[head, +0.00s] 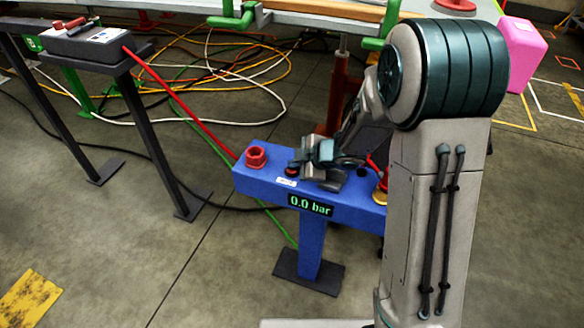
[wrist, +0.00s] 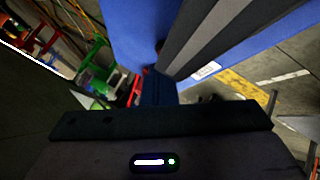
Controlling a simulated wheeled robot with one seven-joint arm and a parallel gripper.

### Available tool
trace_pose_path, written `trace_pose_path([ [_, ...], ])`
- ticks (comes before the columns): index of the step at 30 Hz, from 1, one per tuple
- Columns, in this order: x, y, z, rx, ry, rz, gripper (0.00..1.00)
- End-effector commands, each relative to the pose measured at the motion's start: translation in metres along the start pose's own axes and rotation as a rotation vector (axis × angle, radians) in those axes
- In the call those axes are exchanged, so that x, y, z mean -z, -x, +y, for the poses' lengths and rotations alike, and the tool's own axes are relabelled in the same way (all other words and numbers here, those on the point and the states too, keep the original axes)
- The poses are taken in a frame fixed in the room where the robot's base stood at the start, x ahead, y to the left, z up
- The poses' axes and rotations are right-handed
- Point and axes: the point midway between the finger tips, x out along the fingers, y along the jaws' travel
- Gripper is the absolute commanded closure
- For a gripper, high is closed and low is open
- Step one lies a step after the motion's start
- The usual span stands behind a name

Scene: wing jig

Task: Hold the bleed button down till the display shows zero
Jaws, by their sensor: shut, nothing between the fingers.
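The blue manifold (head: 256,183) stands on a post, and its display (head: 310,205) reads 0.0 bar in green. A small red button (head: 292,171) in a dark ring sits on top, behind a white label (head: 286,182). My gripper (head: 300,163) is shut and empty, with its fingertips low over the manifold right at the button. I cannot tell whether the tips touch or press it. In the wrist view the blue manifold (wrist: 130,30) and the white label (wrist: 205,71) show, but the button is not clearly visible.
A red hex fitting (head: 255,157) stands left of the button, with a red hose (head: 190,115) running to a dark box (head: 90,42) on a stand. Loose cables (head: 210,85) lie on the floor behind. A pink box (head: 525,50) is at upper right.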

Motion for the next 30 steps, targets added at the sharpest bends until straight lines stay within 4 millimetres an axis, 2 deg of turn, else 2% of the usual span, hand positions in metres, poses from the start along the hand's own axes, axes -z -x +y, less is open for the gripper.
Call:
trace_pose_path([
  [23,-0.0004,-0.0002,-0.0005,0.001,0.0,-0.001,1.0],
  [30,0.0035,0.0052,0.0035,0.001,-0.001,-0.001,1.0],
])
